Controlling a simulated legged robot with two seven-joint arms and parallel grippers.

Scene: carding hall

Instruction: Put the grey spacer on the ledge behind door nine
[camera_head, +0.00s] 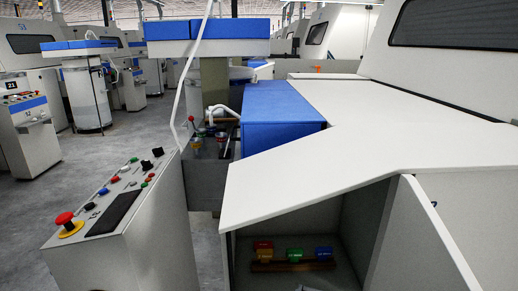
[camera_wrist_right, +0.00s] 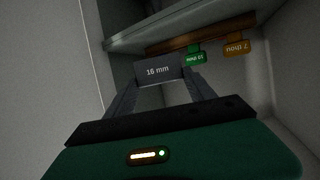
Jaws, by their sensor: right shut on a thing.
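My right gripper (camera_wrist_right: 160,78) is shut on a grey block marked "16 mm", the spacer (camera_wrist_right: 158,70), in the right wrist view. The spacer is between the fingertips, inside a grey-walled space. A grey ledge-like strip (camera_wrist_right: 180,28) crosses the top of that view; whether the spacer touches anything is unclear. In the head view an open compartment shows under the white cover, with a pale panel (camera_head: 420,245) at its right, perhaps a door. I can read no number nine. Neither gripper shows in the head view, and my left gripper is not in view.
In the right wrist view, a green tag (camera_wrist_right: 194,58) and an orange tag (camera_wrist_right: 236,47) appear upside down by a brown bar (camera_wrist_right: 200,33). The head view compartment holds red, green and blue blocks on a brown bar (camera_head: 290,266). A control console (camera_head: 120,215) stands left.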

